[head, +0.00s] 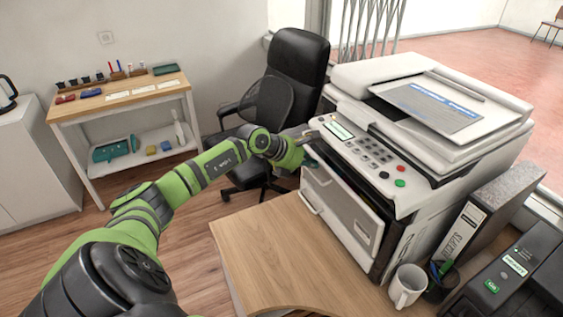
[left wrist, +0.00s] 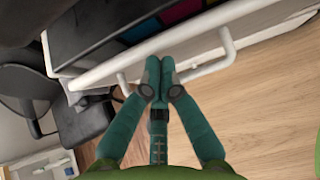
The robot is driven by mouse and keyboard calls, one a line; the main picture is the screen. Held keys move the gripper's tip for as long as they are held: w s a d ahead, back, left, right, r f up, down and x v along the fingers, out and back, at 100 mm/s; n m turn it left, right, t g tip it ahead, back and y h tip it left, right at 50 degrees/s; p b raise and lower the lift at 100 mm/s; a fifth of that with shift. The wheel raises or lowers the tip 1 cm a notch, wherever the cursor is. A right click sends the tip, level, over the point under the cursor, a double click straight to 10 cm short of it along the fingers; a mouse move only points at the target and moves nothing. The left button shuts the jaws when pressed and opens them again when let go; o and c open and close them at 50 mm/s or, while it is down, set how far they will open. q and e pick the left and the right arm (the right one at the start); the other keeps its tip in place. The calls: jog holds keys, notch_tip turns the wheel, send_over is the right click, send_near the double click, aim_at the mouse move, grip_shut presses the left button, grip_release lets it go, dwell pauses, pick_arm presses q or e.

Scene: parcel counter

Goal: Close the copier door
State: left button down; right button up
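The white copier (head: 400,165) stands on the right in the head view. Its front door (head: 342,210) hangs partly open, tilted outward, with a dark gap above it and a handle (head: 311,204) on its outer face. My left gripper (head: 309,157) is at the upper left corner of the opening, partly hidden by my wrist. In the left wrist view its teal fingers (left wrist: 160,75) are together with nothing visible between them. They lie in front of the door's white handle (left wrist: 208,70); I cannot tell whether they touch it. My right gripper is not in view.
A wooden desktop (head: 265,255) lies in front of the copier. A mug (head: 406,287), a pen cup (head: 440,284) and a binder (head: 470,225) stand beside it. A black office chair (head: 298,70) is behind my left arm. Coloured parts (left wrist: 135,30) show inside the copier.

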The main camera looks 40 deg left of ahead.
pick_arm(q)
jog(key=shift+w, duration=0.1)
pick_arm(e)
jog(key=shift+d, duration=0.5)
pick_arm(q)
jog(key=shift+r, duration=0.1)
jog(key=v, duration=1.2)
jog(key=shift+d, duration=0.1)
